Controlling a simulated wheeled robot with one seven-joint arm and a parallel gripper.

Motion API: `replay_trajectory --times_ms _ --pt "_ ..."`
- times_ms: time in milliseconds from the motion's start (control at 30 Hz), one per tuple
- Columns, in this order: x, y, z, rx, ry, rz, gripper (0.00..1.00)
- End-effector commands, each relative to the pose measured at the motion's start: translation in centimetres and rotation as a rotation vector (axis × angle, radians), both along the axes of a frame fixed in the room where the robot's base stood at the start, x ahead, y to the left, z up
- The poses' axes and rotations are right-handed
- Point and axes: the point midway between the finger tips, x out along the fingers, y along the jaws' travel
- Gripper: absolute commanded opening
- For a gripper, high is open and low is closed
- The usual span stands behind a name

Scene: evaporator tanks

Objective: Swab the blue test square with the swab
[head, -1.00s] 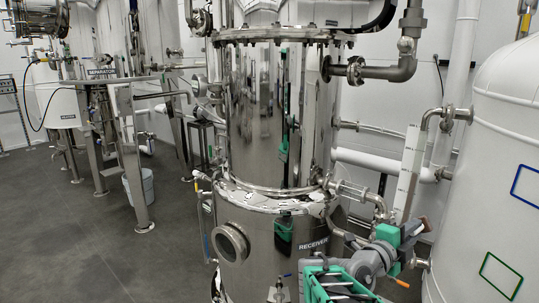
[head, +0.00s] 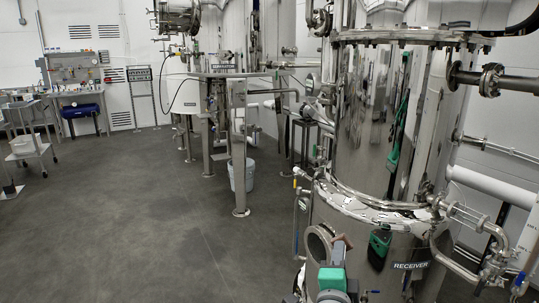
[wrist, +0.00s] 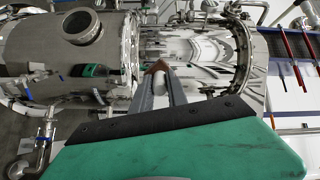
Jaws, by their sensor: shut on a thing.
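My gripper (wrist: 164,84) has two grey fingers closed together at the tips. A small brown piece (wrist: 158,66) sits at the fingertips in the wrist view and seems to be the held end of the swab; its full shape is hidden. In the head view the brown piece (head: 343,240) shows above the green body of my wrist, low in the picture, in front of the receiver tank. The blue test square is not in either view now.
The shiny receiver tank (head: 398,120) with pipes and a round port fills the right side, close to my arm. A separator tank on legs (head: 240,150), a white bucket (head: 240,176) and a cart (head: 32,150) stand farther back. The grey floor (head: 135,225) at left is clear.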

Motion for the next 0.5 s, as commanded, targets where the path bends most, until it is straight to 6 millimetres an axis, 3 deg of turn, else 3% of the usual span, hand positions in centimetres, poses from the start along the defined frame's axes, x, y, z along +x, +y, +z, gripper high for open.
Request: replay_trajectory --times_ms 33,500 --pt "0.0 1.3 0.0 0.000 0.000 0.030 0.00" --pt "2.8 2.0 0.6 0.001 0.003 0.232 0.00"
